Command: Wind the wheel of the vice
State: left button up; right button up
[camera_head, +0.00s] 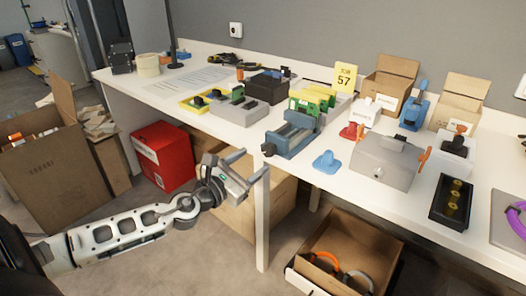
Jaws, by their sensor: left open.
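The vice (291,134) is a blue-grey block at the front edge of the white table, near the middle of the view. My left gripper (251,164) is in front of the table edge, just left of and a little below that part. Its two fingers are apart, point toward the table and hold nothing. I cannot tell whether a fingertip touches the vice. My right gripper is not in view.
A blue piece (327,161) lies right of the vice, with a grey box (390,160) beyond it. Grey trays (243,116) stand to its left. Below are a red box (163,157) and open cartons (345,252).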

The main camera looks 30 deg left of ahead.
aim_at(267, 151)
pick_arm(q)
jog(key=w, duration=0.5)
jog(key=shift+w+d, duration=0.25)
jog(key=shift+w, duration=0.05)
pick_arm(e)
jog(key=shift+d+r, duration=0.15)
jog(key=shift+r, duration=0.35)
pick_arm(q)
jog(key=c, duration=1)
jog(key=shift+o, duration=0.2)
jog(key=shift+n, duration=0.4)
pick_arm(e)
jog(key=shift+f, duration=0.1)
